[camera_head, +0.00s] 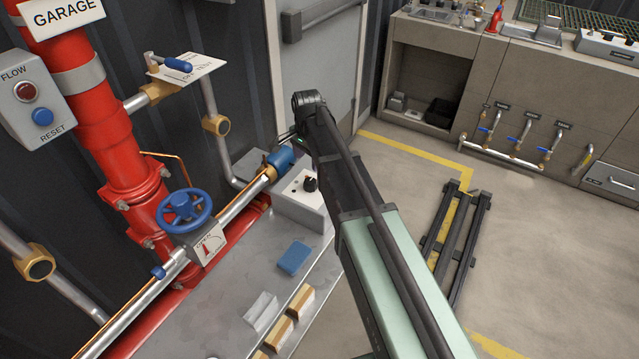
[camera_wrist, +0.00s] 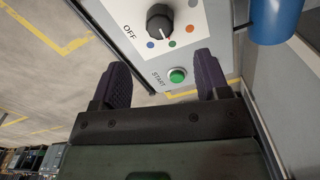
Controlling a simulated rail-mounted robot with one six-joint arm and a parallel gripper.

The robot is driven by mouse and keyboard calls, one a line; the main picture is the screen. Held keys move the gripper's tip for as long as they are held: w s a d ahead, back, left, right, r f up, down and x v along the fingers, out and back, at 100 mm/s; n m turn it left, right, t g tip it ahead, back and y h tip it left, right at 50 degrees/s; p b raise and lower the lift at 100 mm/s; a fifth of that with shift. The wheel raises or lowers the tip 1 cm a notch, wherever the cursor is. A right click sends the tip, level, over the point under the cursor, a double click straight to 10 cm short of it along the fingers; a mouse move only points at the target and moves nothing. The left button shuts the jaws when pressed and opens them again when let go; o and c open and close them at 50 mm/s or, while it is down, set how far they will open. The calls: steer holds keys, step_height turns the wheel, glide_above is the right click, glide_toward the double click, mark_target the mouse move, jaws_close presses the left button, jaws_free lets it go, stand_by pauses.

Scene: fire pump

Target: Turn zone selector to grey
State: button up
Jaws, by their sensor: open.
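The zone selector is a black round knob (camera_wrist: 160,22) on a pale control box (camera_head: 300,205), with OFF lettering at its left in the wrist view. Around it are a blue, a green and an orange dot, and a greyish dot near the top edge. Its light pointer mark seems to face the green dot. The knob also shows in the head view (camera_head: 310,184). My gripper (camera_wrist: 162,78) is open and empty, its dark fingers apart, short of the knob in the picture. In the head view the gripper is mostly hidden behind my arm.
A green START button (camera_wrist: 177,75) lies between the fingertips in the wrist view. A blue cylindrical part (camera_wrist: 276,18) stands close at the right. In the head view, red pipework (camera_head: 105,110) and a blue handwheel (camera_head: 184,211) stand left of the box.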

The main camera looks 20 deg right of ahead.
mark_target(310, 181)
step_height(310, 181, down, 10)
steer(key=b, duration=0.9)
steer(key=shift+f, duration=0.1)
steer(key=c, duration=0.9)
